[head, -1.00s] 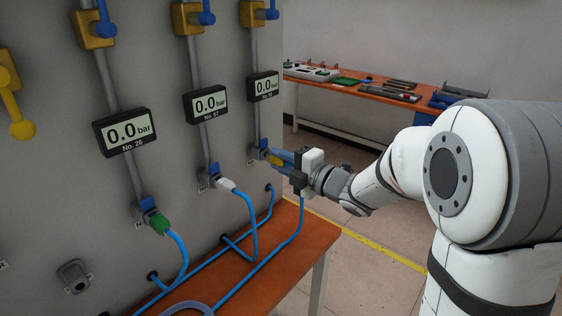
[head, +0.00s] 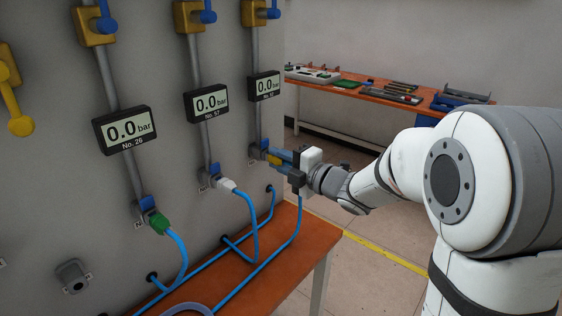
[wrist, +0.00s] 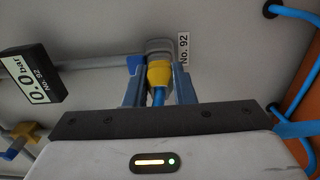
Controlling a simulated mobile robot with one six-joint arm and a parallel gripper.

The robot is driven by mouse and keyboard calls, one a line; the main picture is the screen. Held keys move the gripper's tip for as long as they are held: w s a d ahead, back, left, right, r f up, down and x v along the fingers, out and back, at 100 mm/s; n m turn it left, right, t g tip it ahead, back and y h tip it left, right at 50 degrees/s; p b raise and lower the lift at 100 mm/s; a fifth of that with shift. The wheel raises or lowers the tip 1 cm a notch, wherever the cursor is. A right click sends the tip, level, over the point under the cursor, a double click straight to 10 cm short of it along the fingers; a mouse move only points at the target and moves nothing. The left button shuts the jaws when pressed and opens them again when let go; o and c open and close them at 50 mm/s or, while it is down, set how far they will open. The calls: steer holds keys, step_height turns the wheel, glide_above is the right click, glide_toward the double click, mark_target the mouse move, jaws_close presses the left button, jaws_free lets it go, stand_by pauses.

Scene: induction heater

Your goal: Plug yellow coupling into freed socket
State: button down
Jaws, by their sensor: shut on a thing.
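The yellow coupling (wrist: 159,75) is between the fingers of my gripper (wrist: 158,88), which is shut on it. In the wrist view its front end meets the grey socket (wrist: 159,48) beside the "No. 92" label. How deep it sits in the socket I cannot tell. A blue hose (wrist: 159,97) runs from the coupling back between the fingers. In the head view my gripper (head: 282,161) is at the rightmost socket under the third gauge (head: 264,86), and the yellow coupling (head: 273,160) shows only in part, the fingers hiding the rest.
To the left, a white coupling (head: 227,184) and a green coupling (head: 158,222) sit at their sockets. An empty grey socket (head: 73,276) is at lower left. Blue hoses cross the orange shelf (head: 312,243) below. A workbench with tools (head: 380,90) stands behind.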

steer(key=shift+a, duration=0.1)
steer(key=c, duration=1.1)
jaws_free()
steer(key=shift+c, duration=0.2)
steer(key=v, duration=0.7)
steer(key=s+d+r+m+t+h+p, duration=0.2)
steer(key=d+m+h+p, duration=0.4)
steer(key=d+m+h, duration=0.95)
steer(key=s+a+f+m+g+p, duration=0.1)
steer(key=s+m+g, duration=0.4)
steer(key=s, duration=0.5)
steer(key=s+a+f+m+g+y+p, duration=0.1)
steer(key=s+m+g+p, duration=0.2)
steer(key=s+m+g, duration=0.2)
steer(key=s+m, duration=0.3)
steer(key=s, duration=0.3)
steer(key=shift+s+a+f+p, duration=0.25)
steer(key=shift+p, duration=0.1)
